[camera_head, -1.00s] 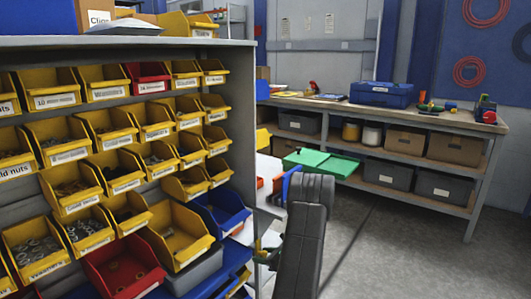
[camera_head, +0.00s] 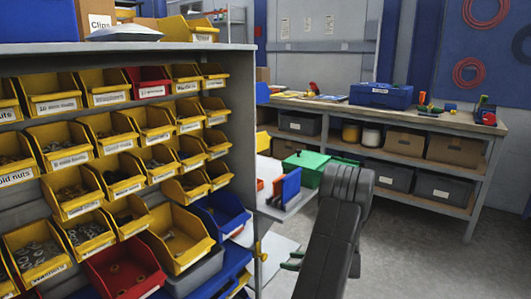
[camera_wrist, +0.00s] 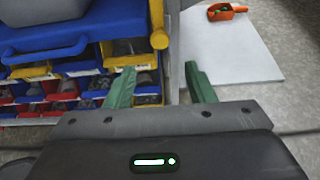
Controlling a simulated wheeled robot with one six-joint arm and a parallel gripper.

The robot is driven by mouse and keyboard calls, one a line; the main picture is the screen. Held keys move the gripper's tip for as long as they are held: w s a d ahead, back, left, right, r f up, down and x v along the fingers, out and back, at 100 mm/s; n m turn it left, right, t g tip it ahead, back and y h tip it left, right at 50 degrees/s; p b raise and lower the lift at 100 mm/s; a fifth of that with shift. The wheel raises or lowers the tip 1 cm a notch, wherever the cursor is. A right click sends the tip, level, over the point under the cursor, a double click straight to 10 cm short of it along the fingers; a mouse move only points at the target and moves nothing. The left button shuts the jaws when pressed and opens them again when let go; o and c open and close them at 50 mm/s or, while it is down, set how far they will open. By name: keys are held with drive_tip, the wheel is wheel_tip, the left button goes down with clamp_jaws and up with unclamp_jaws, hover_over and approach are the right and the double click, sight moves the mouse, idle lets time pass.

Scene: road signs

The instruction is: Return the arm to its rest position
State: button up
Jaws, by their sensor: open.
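My gripper (camera_wrist: 159,68) is open in the wrist view, with its two green fingers spread apart and nothing between them. Below and beyond the fingers are bins and a pale board. In the head view my dark arm link stands at the lower middle, to the right of the bin rack. A small green piece beside it, low in the picture, looks like part of my gripper; the rest of the gripper is hidden there.
A rack of yellow bins (camera_head: 180,240) fills the left. A workbench (camera_head: 430,118) with a blue case (camera_head: 380,95) stands at the back right. A green box (camera_head: 308,166) sits behind my arm. An orange scoop (camera_wrist: 226,12) lies on a white board (camera_wrist: 235,50). The floor at right is clear.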

sight(265, 258)
drive_tip(key=b+x, duration=0.1)
drive_tip(key=x, duration=1.2)
drive_tip(key=shift+a, duration=0.15)
drive_tip(key=shift+n+t+b, duration=0.4)
drive_tip(key=shift+n+b, duration=0.2)
drive_tip(key=shift+b, duration=0.15)
drive_tip(key=n+t+h+b, duration=0.1)
drive_tip(key=n+t+b, duration=0.1)
drive_tip(key=n+b, duration=0.2)
drive_tip(key=shift+t+b, duration=0.3)
drive_tip(key=shift+b, duration=0.25)
drive_tip(key=n+t+b, duration=0.1)
drive_tip(key=n+b, duration=0.1)
drive_tip(key=shift+n+t+h, duration=0.3)
drive_tip(key=shift+n+h, duration=0.1)
drive_tip(key=shift+r+n+t+b, duration=0.1)
drive_tip(key=shift+n+t+b, duration=0.6)
drive_tip(key=shift+n, duration=0.5)
